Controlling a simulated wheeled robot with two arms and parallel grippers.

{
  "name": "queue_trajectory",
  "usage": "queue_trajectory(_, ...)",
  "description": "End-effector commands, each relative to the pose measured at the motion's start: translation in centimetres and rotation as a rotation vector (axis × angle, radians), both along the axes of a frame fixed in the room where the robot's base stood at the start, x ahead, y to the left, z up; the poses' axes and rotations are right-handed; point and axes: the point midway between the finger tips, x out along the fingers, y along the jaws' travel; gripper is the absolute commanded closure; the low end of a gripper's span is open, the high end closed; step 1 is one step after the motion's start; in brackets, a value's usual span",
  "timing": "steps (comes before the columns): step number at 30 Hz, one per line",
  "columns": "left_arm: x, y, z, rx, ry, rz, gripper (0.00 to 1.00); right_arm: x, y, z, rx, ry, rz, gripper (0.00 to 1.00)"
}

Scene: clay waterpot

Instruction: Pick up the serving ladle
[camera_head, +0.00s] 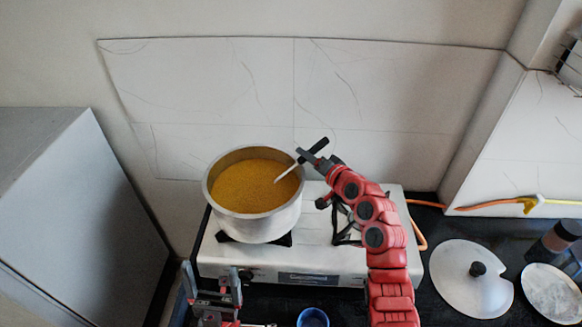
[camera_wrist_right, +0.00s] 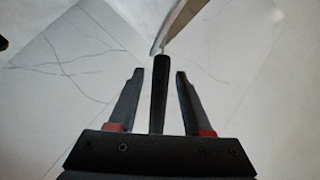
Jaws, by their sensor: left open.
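The serving ladle (camera_head: 316,146) leans in the steel pot (camera_head: 259,228) of yellow food, its black handle above the right rim and its pale shaft running down into the food. The bowl end is hidden. My right gripper (camera_head: 309,158) is at the handle. In the right wrist view, the black handle (camera_wrist_right: 159,90) stands between the two spread fingers of my right gripper (camera_wrist_right: 159,74), with a gap on each side. My left gripper (camera_head: 211,276) is open and empty, low in front of the stove, to the left.
The pot stands on the left of a white two-burner stove (camera_head: 235,262); my right arm crosses its right burner. A lid (camera_head: 455,285), a plate (camera_head: 550,292) and a dark jar (camera_head: 556,240) are at right. A blue cup (camera_head: 313,318) is at the front.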

Motion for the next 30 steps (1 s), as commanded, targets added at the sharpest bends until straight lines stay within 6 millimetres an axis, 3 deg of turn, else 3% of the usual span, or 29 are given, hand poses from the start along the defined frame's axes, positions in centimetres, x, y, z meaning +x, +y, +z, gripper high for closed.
queue_trajectory(1, 0.0, 0.0, 0.0, 0.0, 0.0, 0.0, 0.13, 0.0, 0.0, 0.0, 0.0, 0.0, 0.0, 0.62)
queue_trajectory(6, 0.0, 0.0, 0.0, 0.0, 0.0, 0.0, 0.13, 0.0, 0.0, 0.0, 0.0, 0.0, 0.0, 0.92)
queue_trajectory(8, 0.0, 0.0, 0.0, 0.0, 0.0, 0.0, 0.13, 0.0, 0.0, 0.0, 0.0, 0.0, 0.0, 1.0)
queue_trajectory(22, 0.0, 0.0, -0.3, 0.0, 0.0, 0.0, 0.13, 0.0, 0.0, 0.4, 0.0, -0.002, 0.0, 1.0)
queue_trajectory(30, 0.0, 0.0, -2.7, 0.0, 0.0, 0.0, 0.13, 0.0, 0.0, 5.5, 0.001, -0.01, -0.001, 1.0)
